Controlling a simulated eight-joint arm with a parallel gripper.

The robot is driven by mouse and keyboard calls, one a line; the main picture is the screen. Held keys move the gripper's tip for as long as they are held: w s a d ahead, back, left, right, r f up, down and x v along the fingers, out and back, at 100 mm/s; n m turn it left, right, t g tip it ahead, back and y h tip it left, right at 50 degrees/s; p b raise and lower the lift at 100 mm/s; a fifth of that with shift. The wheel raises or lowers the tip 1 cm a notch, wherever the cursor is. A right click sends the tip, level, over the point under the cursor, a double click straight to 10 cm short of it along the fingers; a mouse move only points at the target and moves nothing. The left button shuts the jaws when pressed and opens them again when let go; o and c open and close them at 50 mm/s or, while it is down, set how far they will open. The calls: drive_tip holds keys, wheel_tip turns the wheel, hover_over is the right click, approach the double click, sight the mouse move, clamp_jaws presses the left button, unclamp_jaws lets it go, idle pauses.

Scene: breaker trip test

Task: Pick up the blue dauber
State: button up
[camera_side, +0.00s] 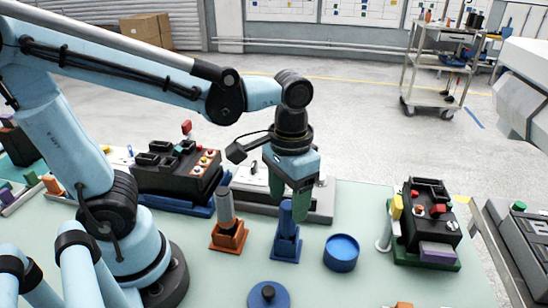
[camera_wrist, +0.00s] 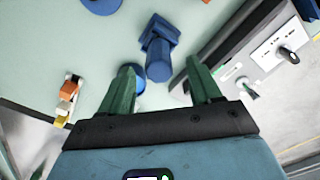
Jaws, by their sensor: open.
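The blue dauber (camera_side: 285,217) stands upright in a blue holder (camera_side: 286,248) on the pale green table. My gripper (camera_side: 290,203) points down over it, with its green fingers apart. In the side view the fingers overlap the dauber's top, one on each side of it. In the wrist view the dauber (camera_wrist: 158,62) shows in the gap between the fingertips, a little beyond them, with its holder (camera_wrist: 160,30) behind. No contact shows, and the exact depth between fingers and dauber is hard to tell.
A grey dauber stands in an orange holder (camera_side: 229,237) to the left. A round blue tin (camera_side: 341,253) is close at right. A blue lid (camera_side: 268,297) with a black knob lies in front. Breaker units (camera_side: 430,222) stand at right and behind.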

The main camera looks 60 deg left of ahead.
sight(288, 217)
drive_tip(key=shift+f, duration=2.65)
drive_tip(key=c, duration=1.1)
drive_tip(key=shift+r, duration=0.1)
drive_tip(key=shift+r, duration=4.9)
